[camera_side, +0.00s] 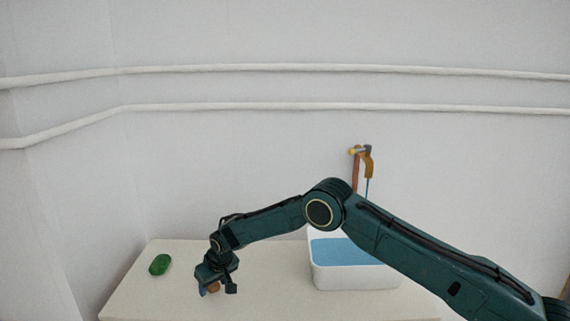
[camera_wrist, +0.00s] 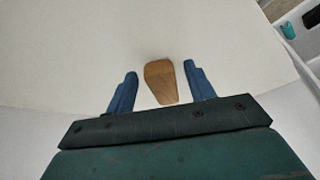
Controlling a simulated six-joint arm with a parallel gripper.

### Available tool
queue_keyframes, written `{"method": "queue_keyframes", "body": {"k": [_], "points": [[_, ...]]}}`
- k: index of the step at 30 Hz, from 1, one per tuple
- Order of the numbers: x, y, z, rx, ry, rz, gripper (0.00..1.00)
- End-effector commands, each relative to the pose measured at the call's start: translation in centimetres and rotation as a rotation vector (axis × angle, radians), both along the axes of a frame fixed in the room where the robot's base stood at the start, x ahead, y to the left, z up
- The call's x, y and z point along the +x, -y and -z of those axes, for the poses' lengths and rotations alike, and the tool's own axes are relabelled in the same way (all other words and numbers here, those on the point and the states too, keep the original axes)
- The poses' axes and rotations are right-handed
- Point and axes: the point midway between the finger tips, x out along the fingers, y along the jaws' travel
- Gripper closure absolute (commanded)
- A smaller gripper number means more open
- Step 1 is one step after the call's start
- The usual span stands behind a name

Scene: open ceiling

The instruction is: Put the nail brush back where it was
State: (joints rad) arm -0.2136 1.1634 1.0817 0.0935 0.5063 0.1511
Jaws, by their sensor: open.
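A brown wooden block, which looks like the nail brush (camera_wrist: 160,80), lies on the pale table top between the two blue fingers of my gripper (camera_wrist: 160,84) in the wrist view. A gap shows on each side of it, so the fingers are open around it and not pressed on it. In the side view my gripper (camera_side: 215,289) points down low over the table, and the brown nail brush (camera_side: 213,287) shows partly between the fingers. Its bristles cannot be made out.
A white tub (camera_side: 352,279) with a blue inside stands right of my gripper, partly behind my arm. A green oval object (camera_side: 160,264) lies at the table's left. A tool with orange parts (camera_side: 367,163) hangs on the wall. The table (camera_side: 140,298) is bare around the gripper.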

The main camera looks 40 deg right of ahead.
Motion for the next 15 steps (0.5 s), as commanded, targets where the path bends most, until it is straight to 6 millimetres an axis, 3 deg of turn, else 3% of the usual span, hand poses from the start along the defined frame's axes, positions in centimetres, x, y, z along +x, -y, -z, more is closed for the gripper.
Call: {"method": "queue_keyframes", "body": {"k": [8,15], "points": [[-0.3,0.0,-1.1,0.000,0.001,0.000,0.46],[-1.2,0.0,-3.4,0.000,0.002,0.000,0.46]]}}
